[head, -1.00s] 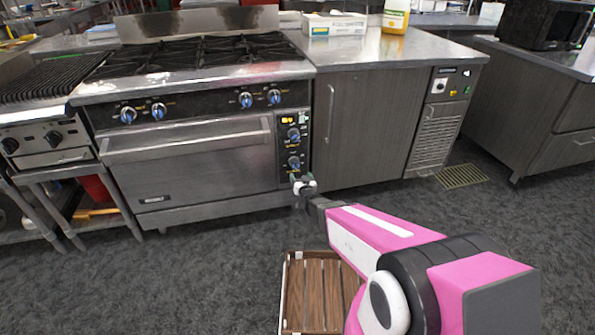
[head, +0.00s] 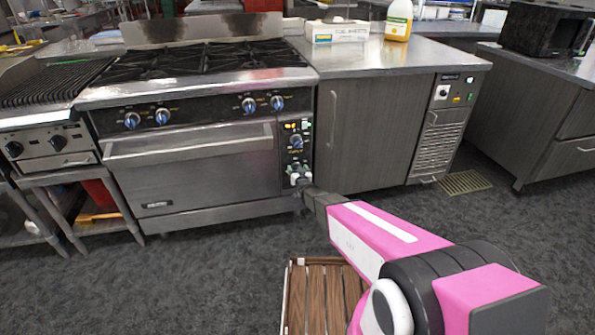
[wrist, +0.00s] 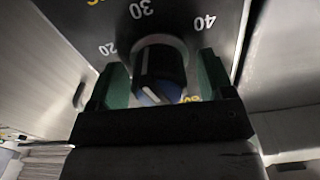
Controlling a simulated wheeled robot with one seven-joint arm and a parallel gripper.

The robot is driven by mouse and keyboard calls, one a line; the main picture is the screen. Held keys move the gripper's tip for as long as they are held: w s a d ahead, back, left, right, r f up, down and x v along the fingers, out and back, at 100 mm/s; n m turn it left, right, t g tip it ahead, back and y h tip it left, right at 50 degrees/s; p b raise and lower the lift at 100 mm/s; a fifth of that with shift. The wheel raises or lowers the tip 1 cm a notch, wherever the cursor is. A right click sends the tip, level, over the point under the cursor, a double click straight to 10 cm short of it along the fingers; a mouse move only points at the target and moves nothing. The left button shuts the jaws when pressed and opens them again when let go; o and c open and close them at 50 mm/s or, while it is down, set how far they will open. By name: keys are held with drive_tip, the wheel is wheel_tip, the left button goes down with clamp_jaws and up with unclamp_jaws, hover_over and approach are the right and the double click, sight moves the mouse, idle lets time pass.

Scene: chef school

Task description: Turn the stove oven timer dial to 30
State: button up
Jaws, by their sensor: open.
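The stove (head: 190,165) stands ahead, with a narrow control panel at the right of its oven door. The timer dial (wrist: 160,62) is a dark round knob with a blue and white marking on its lower side. White numbers 20, 30 and 40 are printed around its upper side, and a yellow marking shows partly at its lower right. My gripper (wrist: 164,82) is open, its green fingers on either side of the knob, with a gap visible at least on the right. In the head view, my gripper (head: 300,176) hides this dial at the panel's lower part.
Another blue dial (head: 296,141) is just above my gripper on the panel, under a lit display (head: 291,126). A grey cabinet (head: 368,130) adjoins the stove on the right. A wooden slatted crate (head: 322,295) sits on the floor below my arm.

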drive_tip(key=c, duration=0.9)
drive_tip(key=shift+m, duration=0.9)
drive_tip(key=o, duration=0.9)
drive_tip(key=v, duration=1.1)
